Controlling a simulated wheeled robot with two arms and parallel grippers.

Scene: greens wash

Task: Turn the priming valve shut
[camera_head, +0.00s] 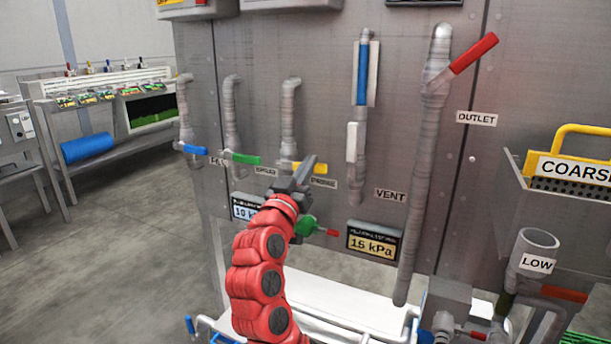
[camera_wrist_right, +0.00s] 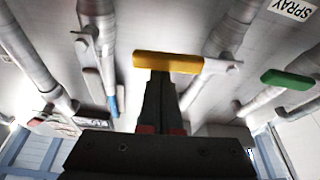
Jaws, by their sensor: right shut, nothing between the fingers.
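A valve with a yellow lever (camera_head: 318,169) sits on the third grey pipe from the left on the wall panel. A small label below it is too blurred to read surely. The lever lies roughly level, across its pipe, and also shows in the right wrist view (camera_wrist_right: 168,63). My right gripper (camera_head: 306,168) is shut and empty, its fingertips at the lever and partly in front of it. In the right wrist view the closed fingers (camera_wrist_right: 160,80) end right at the yellow lever's edge; I cannot tell whether they touch. My left gripper is not in view.
A green lever (camera_head: 244,158) and a blue lever (camera_head: 195,149) sit to the left. A red outlet lever (camera_head: 474,53) is at upper right. A 15 kPa display (camera_head: 372,242) and a green valve with red tip (camera_head: 315,228) are below right. Open floor lies left.

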